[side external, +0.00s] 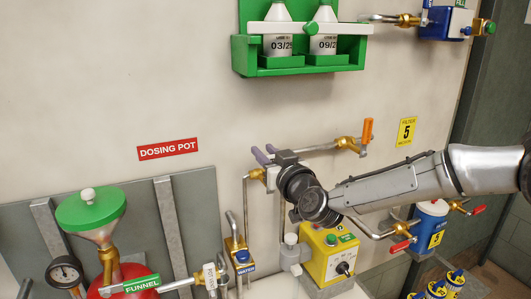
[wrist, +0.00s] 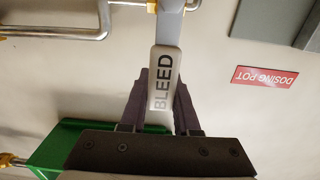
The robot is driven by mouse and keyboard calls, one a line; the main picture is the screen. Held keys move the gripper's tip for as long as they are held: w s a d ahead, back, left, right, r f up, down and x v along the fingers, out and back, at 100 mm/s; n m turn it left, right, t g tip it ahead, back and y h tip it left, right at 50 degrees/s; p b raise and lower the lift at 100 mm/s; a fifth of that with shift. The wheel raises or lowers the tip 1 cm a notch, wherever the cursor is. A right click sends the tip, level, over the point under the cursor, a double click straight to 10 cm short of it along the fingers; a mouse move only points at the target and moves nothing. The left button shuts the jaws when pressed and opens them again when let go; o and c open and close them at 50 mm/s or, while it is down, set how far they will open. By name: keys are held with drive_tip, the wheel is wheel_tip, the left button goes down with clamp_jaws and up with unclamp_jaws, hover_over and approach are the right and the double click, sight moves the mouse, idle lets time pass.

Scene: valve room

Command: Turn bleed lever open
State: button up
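The bleed lever (wrist: 164,75) is a pale handle marked BLEED. In the wrist view it reaches down from a grey stem at the top, and its end lies between my fingers. My gripper (wrist: 162,95) has two dark purple fingers, one close along each side of the lever, and looks shut on it. In the side view my gripper (side external: 265,154) is at the wall, beside a brass valve (side external: 257,174) on a thin pipe. My wrist hides most of the lever there.
A pipe with an orange-handled valve (side external: 367,131) runs just above my gripper. A yellow box with a knob (side external: 330,252) is below my wrist. A green bottle rack (side external: 300,62) hangs above. The dosing pot's green funnel lid (side external: 90,208) is at left. Bare wall lies between.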

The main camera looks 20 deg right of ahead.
clamp_jaws()
idle(1.1)
